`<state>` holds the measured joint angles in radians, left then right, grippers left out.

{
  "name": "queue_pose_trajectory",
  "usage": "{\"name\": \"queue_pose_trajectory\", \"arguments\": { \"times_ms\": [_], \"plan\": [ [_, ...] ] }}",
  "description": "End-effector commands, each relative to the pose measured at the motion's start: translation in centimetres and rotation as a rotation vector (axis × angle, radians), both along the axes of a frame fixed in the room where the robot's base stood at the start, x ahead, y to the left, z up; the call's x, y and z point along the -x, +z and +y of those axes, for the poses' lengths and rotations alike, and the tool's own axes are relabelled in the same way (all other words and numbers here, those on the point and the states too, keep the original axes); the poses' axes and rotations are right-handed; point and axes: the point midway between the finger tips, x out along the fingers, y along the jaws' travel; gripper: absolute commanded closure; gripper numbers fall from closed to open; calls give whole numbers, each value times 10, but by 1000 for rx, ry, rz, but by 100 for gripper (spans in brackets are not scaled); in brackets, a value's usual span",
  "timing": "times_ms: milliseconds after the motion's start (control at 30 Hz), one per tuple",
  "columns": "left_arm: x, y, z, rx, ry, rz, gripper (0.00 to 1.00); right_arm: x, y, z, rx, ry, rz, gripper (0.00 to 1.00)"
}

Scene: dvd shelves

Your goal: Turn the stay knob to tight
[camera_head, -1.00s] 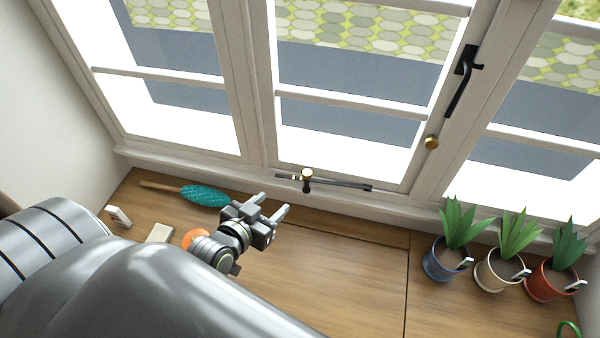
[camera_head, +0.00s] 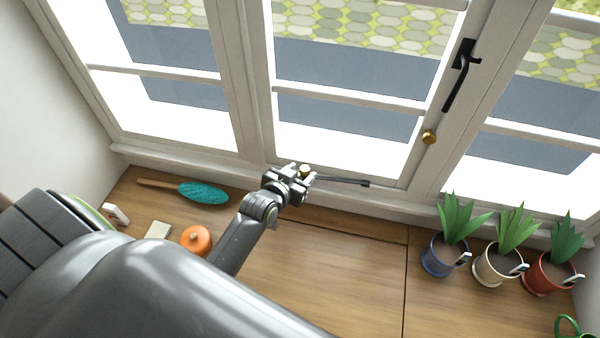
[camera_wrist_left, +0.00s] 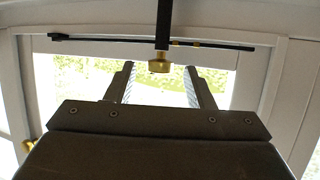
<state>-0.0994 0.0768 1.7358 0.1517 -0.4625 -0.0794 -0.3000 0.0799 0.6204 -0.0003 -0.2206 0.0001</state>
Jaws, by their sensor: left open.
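The stay knob (camera_head: 305,171) is a small brass knob on the dark window stay (camera_head: 345,181) at the foot of the middle window. My left gripper (camera_head: 303,177) is at the knob, with its fingers open. In the left wrist view the knob (camera_wrist_left: 160,66) shows just beyond and between the two open fingertips (camera_wrist_left: 158,72), with a gap on either side. The stay bar (camera_wrist_left: 110,40) runs across behind it. Part of the stay is hidden by my gripper in the head view. My right gripper is not in view.
A teal duster (camera_head: 203,193), an orange round object (camera_head: 196,240) and a pale block (camera_head: 158,231) lie on the wooden sill (camera_head: 320,265). Three potted plants stand at the right. A black window handle (camera_head: 460,75) and brass knob (camera_head: 429,136) are on the frame. The sill's middle is clear.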

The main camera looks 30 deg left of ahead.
Motion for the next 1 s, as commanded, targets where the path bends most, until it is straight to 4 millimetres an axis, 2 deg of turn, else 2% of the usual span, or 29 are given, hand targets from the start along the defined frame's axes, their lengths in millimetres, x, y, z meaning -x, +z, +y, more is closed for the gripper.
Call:
{"name": "queue_pose_trajectory", "arguments": {
  "times_ms": [300, 667, 1000],
  "plan": [
    [-3, -1, 0, -1, 0, -1, 52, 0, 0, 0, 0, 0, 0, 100],
    [-2, -1, 0, -1, 0, 0, 96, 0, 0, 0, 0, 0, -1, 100],
    [-2, -2, 2, -3, -36, 1, 96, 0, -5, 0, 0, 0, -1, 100]
  ]
}}
